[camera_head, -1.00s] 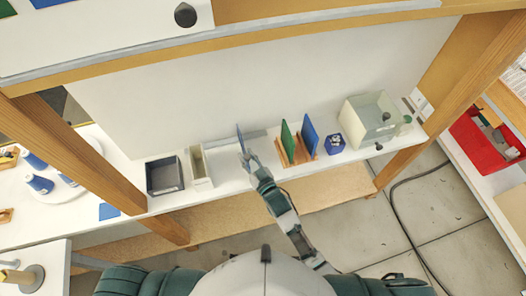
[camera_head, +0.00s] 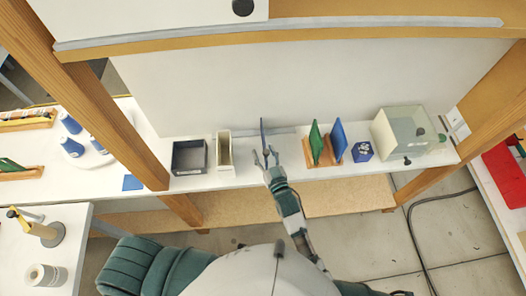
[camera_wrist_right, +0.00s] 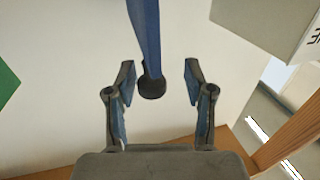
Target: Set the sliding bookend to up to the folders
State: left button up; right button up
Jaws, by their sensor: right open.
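The sliding bookend is a thin blue upright plate (camera_head: 263,132) on a grey rail along the back of the white shelf. In the right wrist view its blue bar (camera_wrist_right: 146,30) ends in a black round knob (camera_wrist_right: 152,87). My right gripper (camera_head: 266,157) is open in front of the bookend, and the knob shows between its spread fingers (camera_wrist_right: 158,75), apart from both. A green folder (camera_head: 314,143) and a blue folder (camera_head: 338,141) lean in a wooden rack (camera_head: 324,160) to the right, with a gap between them and the bookend. My left gripper is not seen.
Left of the bookend stand a cream narrow bin (camera_head: 224,152) and a dark open box (camera_head: 189,157). Right of the rack are a blue container (camera_head: 362,152) and a clear-covered box (camera_head: 403,133). A wooden post (camera_head: 100,100) rises at the left.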

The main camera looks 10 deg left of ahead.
jog(key=v, duration=1.1)
jog(key=shift+s, duration=0.3)
jog(key=shift+d+f, duration=0.1)
jog(key=shift+d, duration=0.1)
jog(key=s+d+f+m+g+h, duration=0.15)
jog(key=d+f, duration=0.25)
jog(key=f, duration=0.7)
jog(key=s+d+f+g+h, duration=0.2)
jog(key=d+f+g, duration=0.15)
jog(key=f, duration=0.85)
jog(key=s+d+f+g+h, duration=0.15)
jog(key=d+f, duration=0.25)
jog(key=f, duration=0.7)
jog(key=s+d+f+m+g+h, duration=0.1)
jog(key=s+d+f+g, duration=0.1)
jog(key=s+d+f, duration=0.3)
jog(key=s+d+f+g+h, duration=0.2)
jog(key=s+d+f, duration=0.4)
jog(key=s, duration=0.8)
jog(key=s+d+f+m+g+h, duration=0.1)
jog(key=s+d+f+g, duration=0.2)
jog(key=s+d+f, duration=0.3)
jog(key=s+f, duration=0.2)
jog(key=s, duration=0.2)
jog(key=shift+m+h, duration=0.35)
jog(key=shift+h, duration=0.05)
jog(key=shift+a+g, duration=0.1)
jog(key=shift+g, duration=0.15)
